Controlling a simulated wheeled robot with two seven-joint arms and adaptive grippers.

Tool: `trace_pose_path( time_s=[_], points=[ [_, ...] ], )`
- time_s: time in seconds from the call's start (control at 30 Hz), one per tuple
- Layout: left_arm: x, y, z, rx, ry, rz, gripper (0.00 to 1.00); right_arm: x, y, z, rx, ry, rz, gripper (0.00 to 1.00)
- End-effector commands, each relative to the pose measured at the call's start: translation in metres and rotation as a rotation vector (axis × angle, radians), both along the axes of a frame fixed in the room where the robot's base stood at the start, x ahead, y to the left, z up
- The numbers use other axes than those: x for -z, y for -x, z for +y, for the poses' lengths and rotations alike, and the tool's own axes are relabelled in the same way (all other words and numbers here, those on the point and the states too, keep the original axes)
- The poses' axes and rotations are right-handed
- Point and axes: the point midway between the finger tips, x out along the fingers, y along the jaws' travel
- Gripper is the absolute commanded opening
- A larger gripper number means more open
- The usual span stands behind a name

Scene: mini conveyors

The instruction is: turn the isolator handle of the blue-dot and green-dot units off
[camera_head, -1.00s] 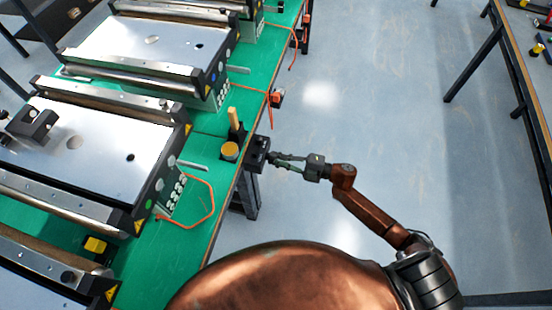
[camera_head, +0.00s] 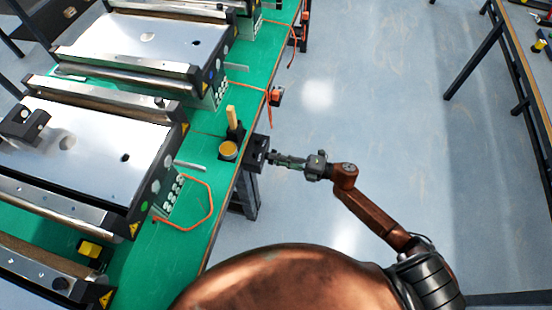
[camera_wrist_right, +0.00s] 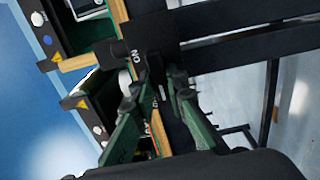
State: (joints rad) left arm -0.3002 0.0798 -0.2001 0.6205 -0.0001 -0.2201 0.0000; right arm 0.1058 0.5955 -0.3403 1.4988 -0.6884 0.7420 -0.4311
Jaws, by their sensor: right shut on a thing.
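The green-dot unit (camera_head: 95,150), a silver-topped conveyor with a green dot (camera_head: 144,206), stands on the green bench. The blue-dot unit (camera_head: 145,40), with a blue dot (camera_head: 211,76), stands behind it. A black isolator box (camera_head: 256,152) is fixed at the bench edge by the green-dot unit; it also shows in the wrist view (camera_wrist_right: 147,32), with "ON" lettering. My right gripper (camera_head: 273,158) is shut on its handle, which the fingers mostly hide. Another black isolator (camera_head: 277,96) with orange on it sits farther along the edge, by the blue-dot unit. My left gripper is out of view.
An amber-topped round part (camera_head: 229,150) and an upright wooden-coloured piece (camera_head: 232,115) stand just left of the box. An orange cable (camera_head: 212,205) loops on the bench. The floor (camera_head: 370,110) right of the bench is clear, up to another table at far right.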

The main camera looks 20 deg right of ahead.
Motion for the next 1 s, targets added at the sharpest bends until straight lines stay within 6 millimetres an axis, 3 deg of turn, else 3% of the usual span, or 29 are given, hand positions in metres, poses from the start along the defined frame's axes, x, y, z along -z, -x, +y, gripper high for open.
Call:
trace_pose_path(
  time_s=[0.2, 0.23, 0.47, 0.77, 1.0],
  points=[
    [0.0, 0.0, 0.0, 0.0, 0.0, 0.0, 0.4, 0.001, 0.001, 0.0, -0.001, 0.004, 0.0, 0.0],
    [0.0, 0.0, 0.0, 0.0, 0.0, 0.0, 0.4, 0.001, 0.001, 0.0, -0.001, 0.004, 0.0, 0.14],
    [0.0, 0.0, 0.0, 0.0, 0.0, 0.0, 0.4, 0.001, 0.0, 0.0, 0.0, 0.002, 0.0, 0.3],
    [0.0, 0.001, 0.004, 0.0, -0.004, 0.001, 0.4, 0.001, 0.001, -0.001, 0.0, 0.001, 0.001, 0.3],
    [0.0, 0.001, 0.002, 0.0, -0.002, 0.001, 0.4, 0.002, 0.018, -0.027, 0.002, 0.003, 0.002, 0.3]
  ],
)
